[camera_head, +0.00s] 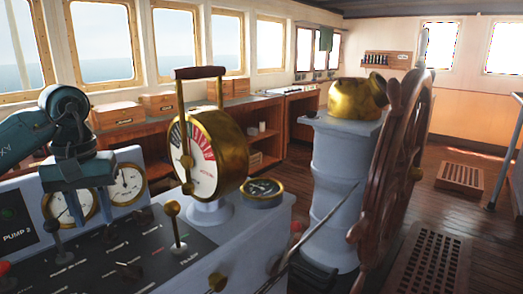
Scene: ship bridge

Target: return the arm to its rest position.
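My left arm comes in from the left edge, and its dark teal wrist hangs down over the console. My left gripper (75,196) is at its lower end, in front of the left round gauge (58,205). It is small and dark here, and I cannot tell whether its fingers are open or shut. I see nothing clearly held in it. My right gripper is not in view.
Below is the grey console (130,245) with levers, including a brass-knobbed one (176,228). To the right stand the brass engine telegraph (215,155), a small dial (263,190), a pedestal (335,185) and the wooden ship's wheel (395,170). Open air lies above the console.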

